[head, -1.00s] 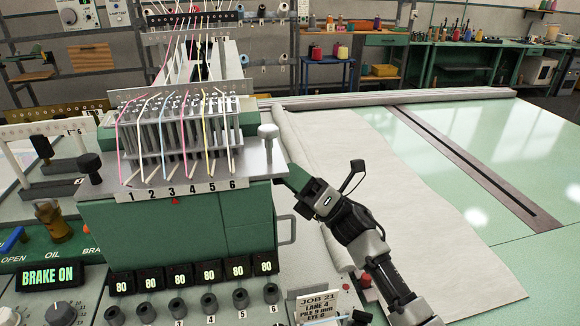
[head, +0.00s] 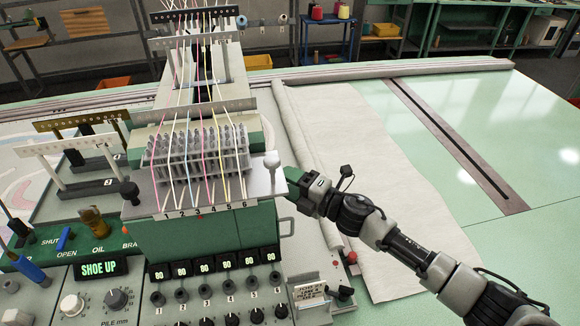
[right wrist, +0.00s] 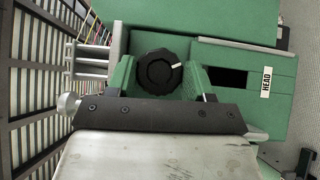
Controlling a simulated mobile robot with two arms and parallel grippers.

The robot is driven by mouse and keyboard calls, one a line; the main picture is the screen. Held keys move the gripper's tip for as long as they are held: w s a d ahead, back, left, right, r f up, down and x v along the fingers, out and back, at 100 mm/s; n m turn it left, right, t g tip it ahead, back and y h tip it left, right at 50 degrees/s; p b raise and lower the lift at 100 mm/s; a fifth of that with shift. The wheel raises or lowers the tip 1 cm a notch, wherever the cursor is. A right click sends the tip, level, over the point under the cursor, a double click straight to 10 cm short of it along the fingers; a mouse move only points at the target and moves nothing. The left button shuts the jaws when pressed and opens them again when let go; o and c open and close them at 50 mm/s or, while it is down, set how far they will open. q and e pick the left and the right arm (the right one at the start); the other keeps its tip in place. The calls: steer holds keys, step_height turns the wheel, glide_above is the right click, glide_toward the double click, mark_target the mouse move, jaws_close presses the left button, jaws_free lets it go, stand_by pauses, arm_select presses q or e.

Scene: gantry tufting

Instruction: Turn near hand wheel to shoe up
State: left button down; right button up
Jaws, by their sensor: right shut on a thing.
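The near hand wheel is a round black knob with a white mark (right wrist: 158,73) in the right wrist view, at the side of the green tufting head. My right gripper (head: 290,190) reaches the head's right side from the right. In the right wrist view its green fingers (right wrist: 163,88) stand on both sides of the wheel, shut on it. In the head view the gripper hides the wheel. The display (head: 99,267) at lower left reads SHOE UP. The green tufting head (head: 190,238) carries numbers and coloured yarns. My left gripper is not in view.
A label reading HEAD (right wrist: 267,82) is on the green casing in the right wrist view. A silver round-topped post (head: 272,162) stands close to my right gripper. Pale cloth (head: 385,200) lies on the green table (head: 480,100), whose right part is clear.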

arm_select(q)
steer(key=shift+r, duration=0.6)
arm_select(e)
steer(key=shift+w+r+m+g+h, duration=0.1)
steer(key=shift+r+m+g+h, duration=0.05)
steer(key=shift+m+g+h, duration=0.6)
steer(key=shift+r+m+g+h, duration=0.1)
steer(key=shift+m+g+h, duration=0.5)
steer(key=shift+m, duration=0.25)
